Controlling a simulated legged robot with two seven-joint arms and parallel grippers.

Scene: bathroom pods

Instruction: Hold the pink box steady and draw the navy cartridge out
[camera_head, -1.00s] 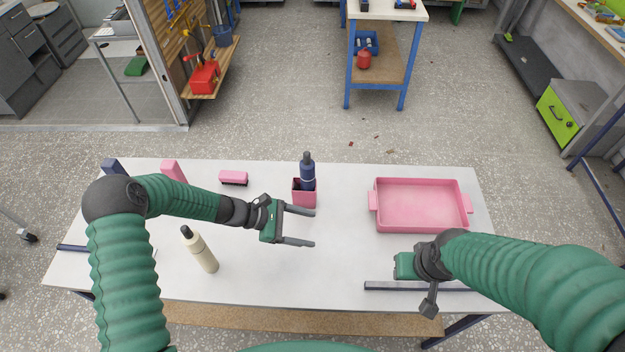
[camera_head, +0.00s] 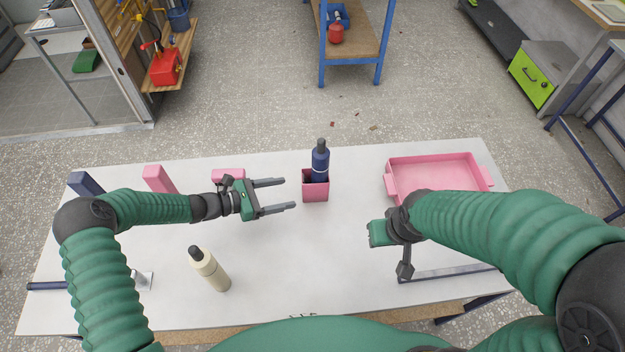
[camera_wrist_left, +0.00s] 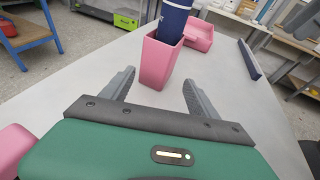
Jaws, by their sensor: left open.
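The pink box (camera_head: 315,190) stands upright on the white table, right of my left gripper. The navy cartridge (camera_head: 320,160) stands in it, its upper part and dark cap above the rim and its lower part hidden inside. My left gripper (camera_head: 290,194) is open and empty, its fingers pointing at the box with a gap between. In the left wrist view the box (camera_wrist_left: 157,62) and the cartridge (camera_wrist_left: 174,20) are ahead of the two fingers. My right gripper (camera_head: 390,250) is near the table's right front; its fingers do not show clearly enough to tell their state.
A pink tray (camera_head: 390,185) lies at the back right. A pink block (camera_head: 160,179), a navy block (camera_head: 86,184) and another pink piece (camera_head: 228,175) are at the back left. The table (camera_head: 290,255) is clear in the middle.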

